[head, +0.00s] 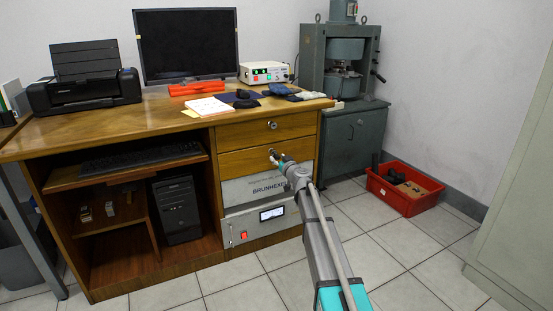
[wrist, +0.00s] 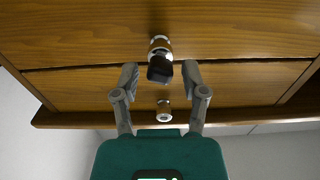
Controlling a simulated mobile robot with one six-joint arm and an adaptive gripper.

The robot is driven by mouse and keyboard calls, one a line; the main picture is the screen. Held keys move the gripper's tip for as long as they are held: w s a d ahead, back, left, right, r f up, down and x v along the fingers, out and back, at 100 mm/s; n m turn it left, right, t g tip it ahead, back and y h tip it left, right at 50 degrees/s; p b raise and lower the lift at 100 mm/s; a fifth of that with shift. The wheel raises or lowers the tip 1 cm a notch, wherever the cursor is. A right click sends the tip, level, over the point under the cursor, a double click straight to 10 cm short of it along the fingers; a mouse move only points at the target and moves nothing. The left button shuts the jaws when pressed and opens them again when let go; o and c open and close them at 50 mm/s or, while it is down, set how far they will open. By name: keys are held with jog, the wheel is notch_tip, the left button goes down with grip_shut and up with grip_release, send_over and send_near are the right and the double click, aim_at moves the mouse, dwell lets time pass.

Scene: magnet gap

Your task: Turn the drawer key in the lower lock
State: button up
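The key (wrist: 160,70) has a black head and sits in a round silver lock (wrist: 160,43). The wrist view seems upside down, so this is the lower drawer's lock; in the head view the lower drawer (head: 240,163) has the key's dark head at its lock, beside my gripper (head: 280,158). My gripper (wrist: 160,76) is open, with one finger on each side of the key head and a visible gap to each. The upper lock (head: 272,125) is a bare silver cylinder; it also shows in the wrist view (wrist: 164,111) between the fingers, nearer the palm.
The desktop (head: 150,122) overhangs the drawers and holds a printer, a monitor and small items. A grey instrument panel (head: 262,214) lies below the drawers. A green press (head: 345,60) on a cabinet and a red crate (head: 404,200) stand right. The floor there is partly clear.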

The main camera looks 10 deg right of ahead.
jog(key=c, duration=0.6)
jog(key=shift+n, duration=1.7)
jog(key=shift+c, duration=0.3)
jog(key=o, duration=1)
jog(key=shift+s, duration=0.1)
jog(key=v, duration=0.6)
jog(key=shift+s, duration=0.4)
jog(key=shift+d, duration=0.1)
